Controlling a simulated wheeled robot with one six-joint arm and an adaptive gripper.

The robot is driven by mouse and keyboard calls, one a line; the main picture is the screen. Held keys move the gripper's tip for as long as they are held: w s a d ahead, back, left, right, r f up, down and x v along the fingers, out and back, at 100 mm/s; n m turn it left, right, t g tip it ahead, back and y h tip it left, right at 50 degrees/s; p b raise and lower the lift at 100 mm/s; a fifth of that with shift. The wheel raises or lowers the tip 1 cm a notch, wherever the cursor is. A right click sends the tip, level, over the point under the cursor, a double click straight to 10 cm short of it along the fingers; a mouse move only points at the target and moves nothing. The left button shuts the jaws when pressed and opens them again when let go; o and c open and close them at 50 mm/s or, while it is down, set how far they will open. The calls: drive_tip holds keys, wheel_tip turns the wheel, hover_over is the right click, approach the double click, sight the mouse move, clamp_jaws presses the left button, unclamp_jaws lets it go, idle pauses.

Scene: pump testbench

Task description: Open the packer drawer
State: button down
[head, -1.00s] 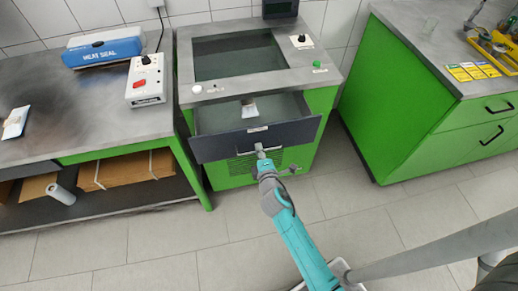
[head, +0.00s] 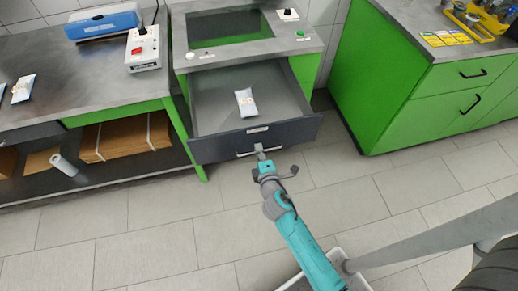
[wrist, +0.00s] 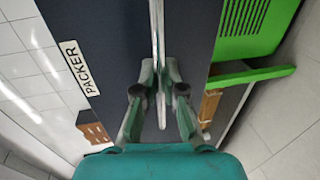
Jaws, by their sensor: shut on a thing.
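The packer drawer (head: 225,142) has a dark grey front and is pulled well out of its green cabinet in the head view. Its front with the "PACKER" label (wrist: 72,66) fills the middle of the wrist view. The metal bar handle (head: 246,153) runs along the drawer front, and it also shows in the wrist view (wrist: 158,30). My gripper (head: 262,152) is at the handle, with its fingers (wrist: 158,88) closed on both sides of the bar. A white pouch (head: 245,102) with printing lies inside the drawer.
A blue "MEAT SEAL" box (head: 103,21) and a control box with a red button (head: 143,48) stand on the left table (head: 80,75). A green cabinet (head: 395,90) stands to the right. Tiled floor (head: 130,245) is free in front of the drawer.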

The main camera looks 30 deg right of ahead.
drive_tip(key=shift+s+f, duration=0.1)
drive_tip(key=c, duration=1.2)
unclamp_jaws()
drive_tip(key=shift+c, duration=0.2)
drive_tip(key=v, duration=1.2)
